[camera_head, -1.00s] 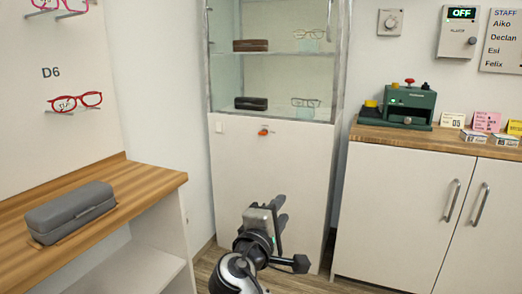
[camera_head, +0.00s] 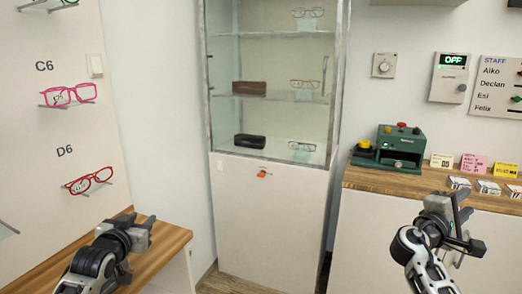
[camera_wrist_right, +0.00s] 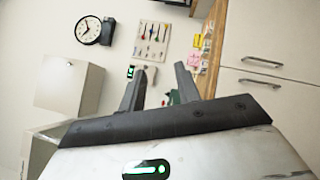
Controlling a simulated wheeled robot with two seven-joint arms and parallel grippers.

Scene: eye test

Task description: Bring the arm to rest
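My left gripper (camera_head: 138,226) is at the lower left of the head view, in front of the wooden counter (camera_head: 165,243). Its two fingertips appear apart, with nothing seen between them. My right gripper (camera_head: 458,218) is at the lower right, in front of the white cabinet. In the right wrist view, my right gripper (camera_wrist_right: 160,82) has its two fingers spread with a clear gap and holds nothing. Both forearms rise from the bottom edge of the head view.
A glass-fronted display cabinet (camera_head: 268,215) stands between the arms. A green machine (camera_head: 400,146) and small cards stand on the right counter (camera_head: 385,180), above the white cabinet (camera_head: 365,235). Red glasses (camera_head: 90,180) hang at left. The right wrist view shows a wall clock (camera_wrist_right: 91,27).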

